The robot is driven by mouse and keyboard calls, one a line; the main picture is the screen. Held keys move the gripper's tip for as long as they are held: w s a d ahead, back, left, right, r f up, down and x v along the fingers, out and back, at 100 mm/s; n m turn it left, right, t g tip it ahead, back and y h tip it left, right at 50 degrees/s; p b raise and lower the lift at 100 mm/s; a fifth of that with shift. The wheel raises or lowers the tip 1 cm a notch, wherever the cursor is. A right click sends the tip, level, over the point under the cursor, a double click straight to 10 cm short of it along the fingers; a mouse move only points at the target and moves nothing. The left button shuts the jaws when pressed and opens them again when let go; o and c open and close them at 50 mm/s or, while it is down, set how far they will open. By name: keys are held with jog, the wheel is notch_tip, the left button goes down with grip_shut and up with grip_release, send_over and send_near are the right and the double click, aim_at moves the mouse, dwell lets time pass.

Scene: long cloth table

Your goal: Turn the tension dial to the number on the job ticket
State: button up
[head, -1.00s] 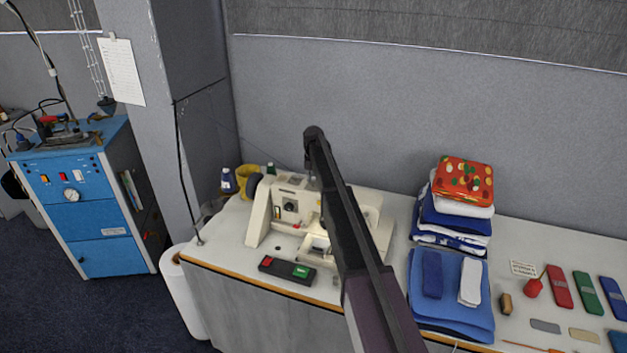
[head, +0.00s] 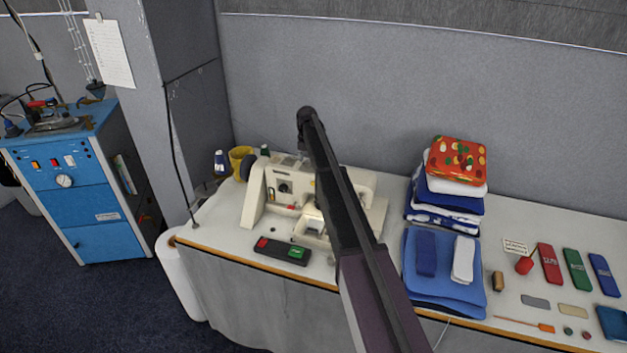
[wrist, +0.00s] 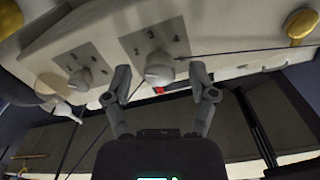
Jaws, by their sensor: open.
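A cream sewing machine (head: 355,187) stands on the left part of the table. In the wrist view its front panel carries two round knobs with printed numbers: a middle dial (wrist: 158,68) with 2, 3 and 4 readable, and a left dial (wrist: 78,80) with small digits. I cannot tell which is the tension dial. My gripper (wrist: 160,78) is open, its fingers on either side of the middle dial, apparently not pressing on it. In the head view my arm hides part of the machine. A small white card (head: 515,246) with unreadable writing, possibly the job ticket, is at right.
A black control box (head: 283,251) with red and green buttons lies before the machine. Folded cloths (head: 445,275) are to its right. A paper sheet (head: 108,52) hangs on the column, unreadable. A thin dark line crosses the panel beside the middle dial.

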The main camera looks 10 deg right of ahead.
jog(key=shift+m, duration=0.4)
